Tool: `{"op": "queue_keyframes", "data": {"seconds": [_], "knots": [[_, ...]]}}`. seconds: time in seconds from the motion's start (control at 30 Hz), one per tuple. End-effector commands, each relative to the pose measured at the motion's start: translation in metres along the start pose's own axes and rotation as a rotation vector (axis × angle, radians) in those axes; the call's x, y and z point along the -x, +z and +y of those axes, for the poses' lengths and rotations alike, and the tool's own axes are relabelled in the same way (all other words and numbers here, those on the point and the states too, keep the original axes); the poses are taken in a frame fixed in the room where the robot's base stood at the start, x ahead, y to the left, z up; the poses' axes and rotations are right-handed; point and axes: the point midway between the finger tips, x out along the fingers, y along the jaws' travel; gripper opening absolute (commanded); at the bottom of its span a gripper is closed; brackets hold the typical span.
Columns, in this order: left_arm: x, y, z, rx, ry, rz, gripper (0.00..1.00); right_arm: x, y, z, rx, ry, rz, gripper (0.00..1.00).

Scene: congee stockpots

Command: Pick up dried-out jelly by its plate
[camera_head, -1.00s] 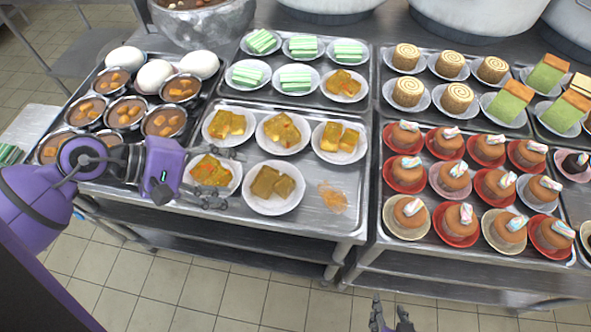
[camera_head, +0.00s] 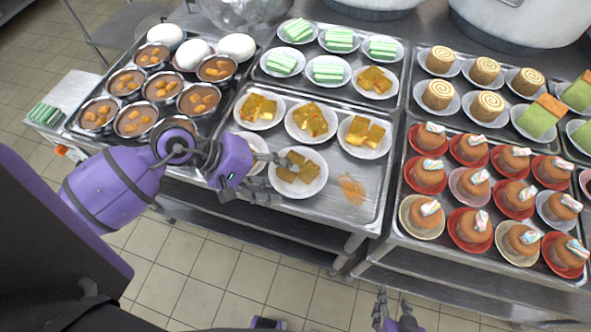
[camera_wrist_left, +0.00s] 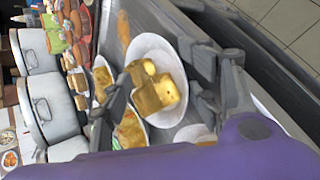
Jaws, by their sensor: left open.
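The dried-out jelly (camera_head: 297,167), dull brownish-yellow pieces, sits on a round white plate (camera_head: 309,189) at the front of the metal tray. My left gripper (camera_head: 281,178) is open at the left side of this plate, with its fingers reaching toward the rim. In the left wrist view, jelly pieces (camera_wrist_left: 158,88) on a white plate (camera_wrist_left: 150,45) show between the open fingers; I cannot tell whether a finger touches the rim. Another plate (camera_head: 257,143) is partly hidden behind my left gripper. My right gripper (camera_head: 395,314) is open and empty at the bottom, away from the tray.
Several brighter jelly plates (camera_head: 312,120) stand behind on the same tray (camera_head: 338,215). An orange-brown smear (camera_head: 351,188) lies right of the front plate. Bowls of brown food (camera_head: 198,99) stand left, and cakes on red and pale saucers (camera_head: 467,227) stand right.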

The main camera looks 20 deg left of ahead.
Motion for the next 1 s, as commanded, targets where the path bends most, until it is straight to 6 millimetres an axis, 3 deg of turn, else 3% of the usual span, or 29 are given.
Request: {"op": "queue_keyframes", "data": {"seconds": [0.13, 0.53, 1.0], "knots": [[-0.0007, 0.0002, -0.0016, 0.002, -0.002, -0.001, 0.53, 0.0, 0.0028, 0.0009, 0.004, -0.001, -0.005, 0.4], [0.0, 0.0, -0.0008, 0.001, -0.001, -0.001, 0.01, 0.0006, 0.0033, 0.0017, 0.006, 0.0, -0.004, 0.4], [0.0005, 0.0, 0.0005, 0.0, 0.002, 0.0, 0.0, 0.0004, 0.0024, 0.0001, -0.002, 0.001, -0.002, 0.4]]}}
